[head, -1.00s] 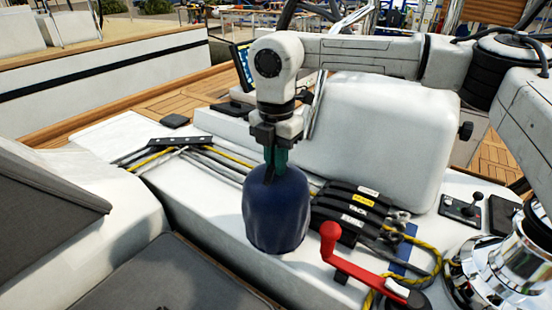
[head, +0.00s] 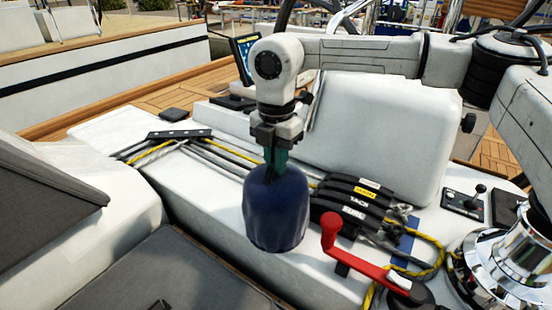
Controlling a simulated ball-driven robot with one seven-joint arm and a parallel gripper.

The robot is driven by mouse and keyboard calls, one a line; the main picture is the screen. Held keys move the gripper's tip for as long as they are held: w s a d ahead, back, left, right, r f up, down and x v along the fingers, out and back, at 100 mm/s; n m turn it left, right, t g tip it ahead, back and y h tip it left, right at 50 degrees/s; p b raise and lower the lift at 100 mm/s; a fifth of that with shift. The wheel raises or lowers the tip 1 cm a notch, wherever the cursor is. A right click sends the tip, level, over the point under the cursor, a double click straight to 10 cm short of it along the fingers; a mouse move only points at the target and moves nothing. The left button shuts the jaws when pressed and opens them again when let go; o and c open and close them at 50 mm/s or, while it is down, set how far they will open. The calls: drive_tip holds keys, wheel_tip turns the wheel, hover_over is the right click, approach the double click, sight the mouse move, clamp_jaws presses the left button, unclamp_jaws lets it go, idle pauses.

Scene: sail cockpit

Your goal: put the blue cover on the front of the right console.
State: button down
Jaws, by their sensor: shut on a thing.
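The blue cover (head: 277,212) is a dark navy, rounded, bucket-like cover, closed at the top. My gripper (head: 276,160) points straight down and is shut on the top of the cover. The cover hangs upright in front of the white console (head: 225,205); I cannot tell whether its lower edge touches the surface. It hides part of the console's front edge and some of the ropes.
Black rope clutches (head: 350,205) sit just right of the cover. A red winch handle (head: 365,255) and a chrome winch (head: 500,262) stand at the lower right. A white box-shaped housing (head: 385,130) rises behind. Ropes run from a black organiser (head: 180,134) at left.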

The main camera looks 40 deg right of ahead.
drive_tip(key=shift+f, duration=0.2)
idle(0.5)
drive_tip(key=c, duration=1.1)
unclamp_jaws()
drive_tip(key=shift+o, duration=0.5)
drive_tip(key=o, duration=0.4)
drive_tip(key=shift+r+p, duration=2.55)
drive_tip(key=shift+r, duration=1.95)
